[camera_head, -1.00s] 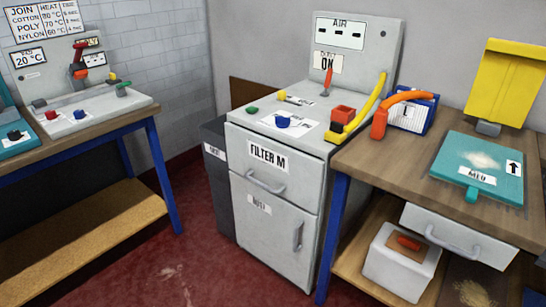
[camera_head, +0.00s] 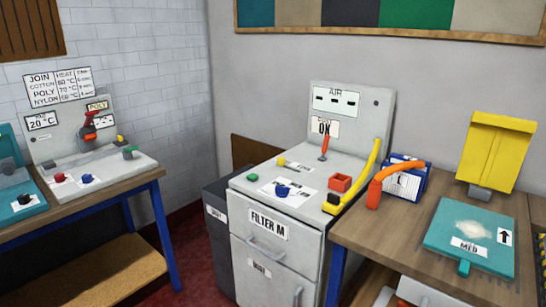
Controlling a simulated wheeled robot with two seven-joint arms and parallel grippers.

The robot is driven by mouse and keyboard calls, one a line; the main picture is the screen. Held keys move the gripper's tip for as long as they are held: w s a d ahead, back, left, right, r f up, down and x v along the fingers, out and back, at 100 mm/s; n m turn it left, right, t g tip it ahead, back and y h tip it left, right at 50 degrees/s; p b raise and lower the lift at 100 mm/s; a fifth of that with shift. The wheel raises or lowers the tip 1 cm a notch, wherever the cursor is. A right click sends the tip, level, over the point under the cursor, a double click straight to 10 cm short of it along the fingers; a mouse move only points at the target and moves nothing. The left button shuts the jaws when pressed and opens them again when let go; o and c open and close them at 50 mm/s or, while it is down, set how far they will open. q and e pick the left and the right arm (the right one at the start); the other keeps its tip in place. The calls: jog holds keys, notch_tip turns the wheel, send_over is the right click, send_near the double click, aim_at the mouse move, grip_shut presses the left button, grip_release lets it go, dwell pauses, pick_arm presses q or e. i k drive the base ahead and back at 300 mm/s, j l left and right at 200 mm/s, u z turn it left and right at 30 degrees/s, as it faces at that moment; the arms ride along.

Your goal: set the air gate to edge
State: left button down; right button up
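The grey air machine (camera_head: 290,185) stands in the middle, with an upright back panel (camera_head: 345,120) marked AIR. Below the AIR label a small sign (camera_head: 324,127) reads OK on its lower line. A red-handled lever (camera_head: 324,146) stands upright in front of that sign. I cannot tell which of these is the air gate, and the label lettering is too small to read. Neither gripper is in view.
A second bench with a heat panel (camera_head: 75,130) stands at left.

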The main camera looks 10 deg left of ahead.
aim_at(281, 160)
jog(key=i+j+z, duration=0.15)
jog(key=i+j, duration=0.35)
jog(key=i, duration=0.25)
jog(key=i+j+z, duration=0.1)
jog(key=i+j, duration=0.5)
jog(key=i, duration=0.1)
